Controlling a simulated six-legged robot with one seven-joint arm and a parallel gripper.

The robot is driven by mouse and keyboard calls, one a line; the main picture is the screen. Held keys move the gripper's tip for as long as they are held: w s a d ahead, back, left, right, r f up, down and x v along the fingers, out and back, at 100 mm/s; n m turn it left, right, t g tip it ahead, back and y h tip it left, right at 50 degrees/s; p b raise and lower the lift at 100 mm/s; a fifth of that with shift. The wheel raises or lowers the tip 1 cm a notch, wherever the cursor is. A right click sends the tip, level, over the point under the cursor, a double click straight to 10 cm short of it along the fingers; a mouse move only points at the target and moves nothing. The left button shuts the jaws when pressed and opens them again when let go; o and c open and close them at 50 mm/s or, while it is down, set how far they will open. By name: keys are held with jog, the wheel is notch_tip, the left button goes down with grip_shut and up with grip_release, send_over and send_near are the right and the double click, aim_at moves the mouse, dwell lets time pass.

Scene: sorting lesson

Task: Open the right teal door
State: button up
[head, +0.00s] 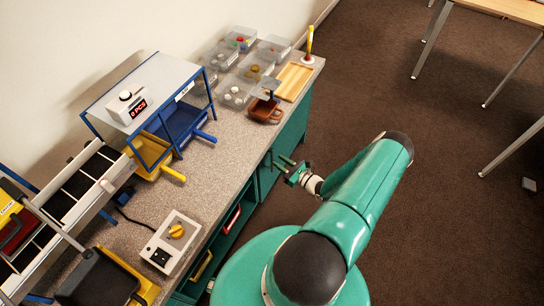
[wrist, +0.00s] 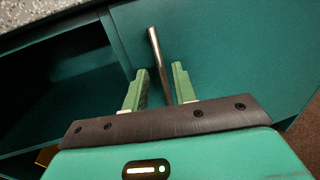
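The right teal door (head: 291,136) is on the front of the cabinet under the counter and looks shut. In the wrist view the door (wrist: 235,50) fills the right side, with an upright silver bar handle (wrist: 156,48) near its left edge. My gripper (head: 285,162) is in front of the door. In the wrist view my gripper (wrist: 160,70) is open, with one green finger on each side of the handle and gaps visible. The handle's lower end is hidden behind the gripper body.
Left of the door is an open dark compartment (wrist: 55,90). The speckled counter (head: 215,165) above carries clear bins (head: 236,95), a brown container (head: 264,110), blue and yellow scoops, and a control box (head: 170,242). The brown floor (head: 440,200) to the right is mostly free.

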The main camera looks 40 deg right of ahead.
jog(key=w, duration=0.5)
jog(key=shift+a, duration=0.4)
jog(key=shift+c, duration=0.5)
grip_shut()
